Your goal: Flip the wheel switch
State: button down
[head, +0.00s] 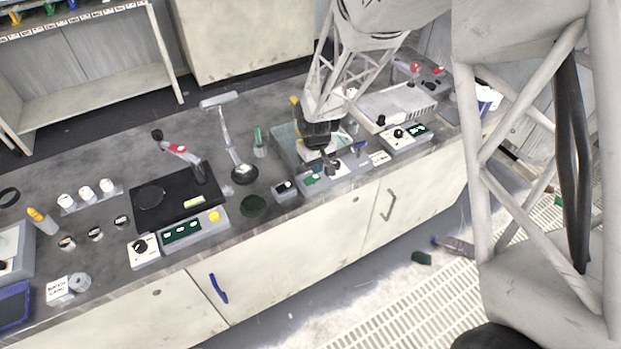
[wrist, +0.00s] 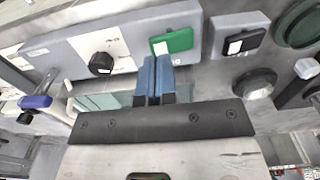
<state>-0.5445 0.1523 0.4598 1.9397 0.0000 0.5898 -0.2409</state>
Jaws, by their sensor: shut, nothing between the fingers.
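A grey control panel (wrist: 75,55) carries a green rocker switch (wrist: 172,42) with a white mark and a black knob (wrist: 101,63). A separate small grey box with a black rocker switch (wrist: 240,40) sits beside it. No readable label tells which is the wheel switch. In the head view the green switch (head: 312,178) is at the panel's front left, with the black-switch box (head: 286,188) left of it. My gripper (wrist: 154,62) is shut and empty, its blue-grey fingertips close to the green switch; contact cannot be told. In the head view my gripper (head: 329,164) is over the panel, partly covering it.
A basin (head: 284,146) lies behind the panel, partly hidden by my arm. A black plate unit (head: 165,198) with a lever stands left, and a magnifier lamp (head: 243,174) between. Another control box (head: 400,138) stands right. A dark green disc (head: 254,206) lies near the front edge.

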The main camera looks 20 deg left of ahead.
jog(key=shift+f, duration=1.35)
dwell(1.2)
jog(key=shift+r, duration=3.5)
jog(key=shift+d+r, duration=0.45)
jog(key=s+d+r+m+t, duration=0.15)
jog(key=s+d+r, duration=0.25)
jog(key=d+r, duration=0.55)
jog(key=s+d+r+m, duration=0.3)
jog(key=s+d+r, duration=0.2)
jog(key=d+r, duration=0.5)
jog(key=s+d+r+m, duration=0.2)
jog(key=s+d, duration=0.5)
jog(key=s, duration=0.2)
jog(key=s+d+r+m+t, duration=0.1)
jog(key=s+d+r+m, duration=0.1)
jog(key=s+d, duration=0.6)
jog(key=shift+s+r+m, duration=0.35)
jog(key=shift+s+r, duration=0.35)
jog(key=shift+s, duration=0.35)
